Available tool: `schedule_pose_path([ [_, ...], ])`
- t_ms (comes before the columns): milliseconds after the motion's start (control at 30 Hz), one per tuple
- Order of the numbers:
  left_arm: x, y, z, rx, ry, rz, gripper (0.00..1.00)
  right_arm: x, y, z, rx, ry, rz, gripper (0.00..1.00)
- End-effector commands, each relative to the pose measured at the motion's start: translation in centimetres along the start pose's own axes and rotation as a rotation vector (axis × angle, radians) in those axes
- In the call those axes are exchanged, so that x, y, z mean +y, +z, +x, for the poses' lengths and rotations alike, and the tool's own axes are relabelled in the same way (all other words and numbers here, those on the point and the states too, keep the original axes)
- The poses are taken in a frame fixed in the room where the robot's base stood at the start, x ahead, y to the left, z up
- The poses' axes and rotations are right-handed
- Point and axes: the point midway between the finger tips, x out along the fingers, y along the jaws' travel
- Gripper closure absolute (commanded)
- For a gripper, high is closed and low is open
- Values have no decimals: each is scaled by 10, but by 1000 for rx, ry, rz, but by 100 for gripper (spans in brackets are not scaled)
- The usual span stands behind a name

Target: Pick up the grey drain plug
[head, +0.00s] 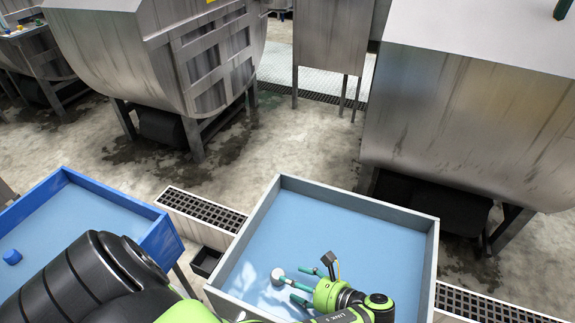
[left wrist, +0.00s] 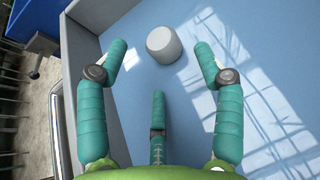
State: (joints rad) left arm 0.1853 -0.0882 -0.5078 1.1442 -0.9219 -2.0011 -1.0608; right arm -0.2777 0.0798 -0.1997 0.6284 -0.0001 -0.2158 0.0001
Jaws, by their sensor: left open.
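The grey drain plug (left wrist: 164,45) is a short, light grey cylinder standing on the blue floor of the grey-walled tray (head: 350,205). It also shows in the head view (head: 277,276), near the tray's left side. My left gripper (head: 295,280) is low inside the tray, just to the right of the plug. In the left wrist view its teal fingers (left wrist: 160,75) are spread open, with the plug just beyond the fingertips and apart from them. Nothing is held. My right gripper is in neither view.
A blue tray (head: 110,195) with a small blue object (head: 12,257) stands to the left. The grey tray's walls rise around the gripper. Large metal drums (head: 465,120) stand behind, and a floor drain grating (head: 203,210) runs between the trays.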

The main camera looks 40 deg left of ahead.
Motion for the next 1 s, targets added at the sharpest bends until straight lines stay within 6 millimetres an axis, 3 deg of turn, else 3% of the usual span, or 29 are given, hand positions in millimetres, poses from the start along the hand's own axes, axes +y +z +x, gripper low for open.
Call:
schedule_pose_path([
  [100,0,-9,6,0,0,-1,32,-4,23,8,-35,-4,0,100],
  [233,0,-6,17,-2,1,0,32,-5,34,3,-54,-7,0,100],
  [633,2,-9,69,0,1,-1,32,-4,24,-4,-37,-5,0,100],
  [933,2,-10,74,2,0,-1,32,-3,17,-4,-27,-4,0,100],
  [1000,2,-10,74,2,0,-1,60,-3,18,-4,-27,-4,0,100],
])
